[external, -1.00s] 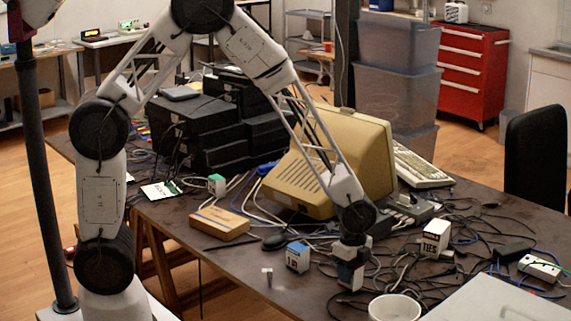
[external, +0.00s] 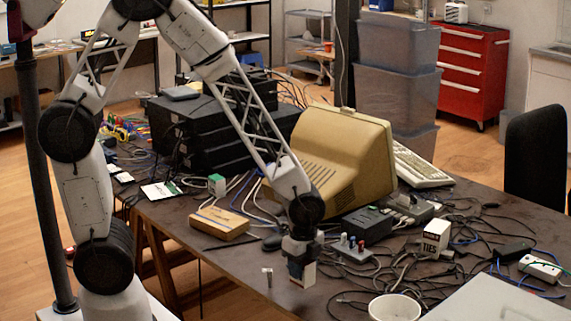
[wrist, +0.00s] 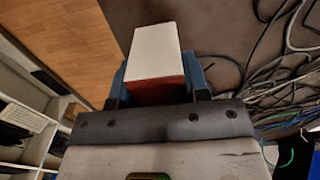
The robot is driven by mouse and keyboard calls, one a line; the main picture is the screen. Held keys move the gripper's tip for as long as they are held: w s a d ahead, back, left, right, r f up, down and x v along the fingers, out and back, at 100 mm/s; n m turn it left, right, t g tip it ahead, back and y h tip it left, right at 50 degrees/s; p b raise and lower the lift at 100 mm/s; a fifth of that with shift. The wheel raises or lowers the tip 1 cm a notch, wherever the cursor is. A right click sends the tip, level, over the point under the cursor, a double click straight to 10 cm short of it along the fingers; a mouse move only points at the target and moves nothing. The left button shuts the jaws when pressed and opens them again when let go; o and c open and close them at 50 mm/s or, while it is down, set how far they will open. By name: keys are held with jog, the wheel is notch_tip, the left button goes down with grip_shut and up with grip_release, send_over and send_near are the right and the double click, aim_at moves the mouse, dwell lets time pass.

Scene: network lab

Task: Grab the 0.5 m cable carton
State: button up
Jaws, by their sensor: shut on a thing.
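My gripper (external: 301,272) is shut on a small carton (wrist: 157,55) in the wrist view. The carton has a white face and a red side, and sits between the two blue fingertips. In the external view the carton (external: 308,275) shows only in part below my wrist, over the front part of the table. No label is readable, so I cannot tell whether it is the 0.5 m one.
A white box marked TIES (external: 435,237), a white mug (external: 394,308) and a cable tangle lie to the right. A tan box (external: 219,223) lies left, the beige monitor (external: 345,150) behind.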

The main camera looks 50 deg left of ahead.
jog(key=shift+s+a+r, duration=0.1)
jog(key=shift+s+a, duration=0.3)
jog(key=shift+s, duration=0.25)
jog(key=shift+s+a, duration=0.35)
jog(key=shift+s, duration=0.3)
jog(key=shift+w, duration=0.1)
